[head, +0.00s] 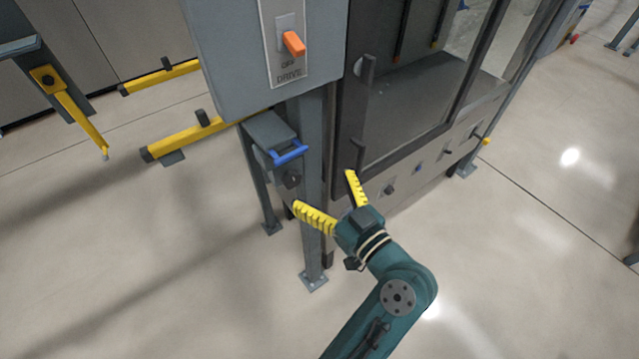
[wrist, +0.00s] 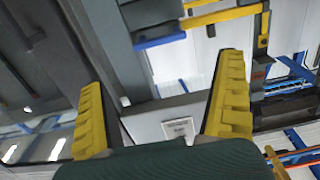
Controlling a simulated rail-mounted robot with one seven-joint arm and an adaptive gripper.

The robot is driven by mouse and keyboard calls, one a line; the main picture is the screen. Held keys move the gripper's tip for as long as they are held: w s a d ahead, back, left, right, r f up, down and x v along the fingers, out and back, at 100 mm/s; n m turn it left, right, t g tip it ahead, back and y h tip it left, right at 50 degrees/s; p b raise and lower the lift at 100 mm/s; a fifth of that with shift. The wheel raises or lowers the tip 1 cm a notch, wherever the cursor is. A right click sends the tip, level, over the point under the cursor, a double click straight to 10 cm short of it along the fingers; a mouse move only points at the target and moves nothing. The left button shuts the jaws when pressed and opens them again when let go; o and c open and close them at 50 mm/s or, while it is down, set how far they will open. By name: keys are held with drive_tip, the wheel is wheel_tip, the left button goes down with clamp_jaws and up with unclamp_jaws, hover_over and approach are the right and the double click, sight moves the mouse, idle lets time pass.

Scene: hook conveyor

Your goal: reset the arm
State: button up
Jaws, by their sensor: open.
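My gripper (head: 324,193) is open, with its two yellow ribbed fingers spread wide and nothing between them. In the head view it is at the end of my teal arm, in front of the grey post and just below and right of a blue handle (head: 291,154) on a small grey box. In the wrist view my gripper (wrist: 165,100) shows both fingers apart, with a grey post and a small white label (wrist: 179,130) beyond them. A blue bar (wrist: 159,41) shows above; no contact is visible.
A grey drive panel (head: 225,50) with an orange switch (head: 294,43) stands above. A dark-framed cabinet (head: 357,120) with a handle is to the right. Yellow bars (head: 180,139) stick out at left. The floor (head: 130,270) in front is clear.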

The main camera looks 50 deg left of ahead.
idle(0.4)
drive_tip(key=w+d+r+m+t+h, duration=0.35)
drive_tip(key=d+r+t, duration=0.25)
drive_tip(key=d, duration=0.3)
drive_tip(key=w+d+r+m+t+h, duration=0.25)
drive_tip(key=w+d+r+t, duration=0.25)
drive_tip(key=d+t, duration=0.3)
drive_tip(key=s+d+r+m+t+h, duration=0.45)
drive_tip(key=d+r+h, duration=0.2)
drive_tip(key=d, duration=0.25)
drive_tip(key=s+d+r+m+t+h, duration=0.3)
drive_tip(key=d+r+m+h, duration=0.3)
drive_tip(key=d+r, duration=0.25)
wheel_tip(320, 180, up, 28)
drive_tip(key=d+m+p, duration=0.1)
drive_tip(key=p, duration=2.7)
drive_tip(key=shift+f+m, duration=0.2)
drive_tip(key=shift+m, duration=0.15)
drive_tip(key=shift+s, duration=0.1)
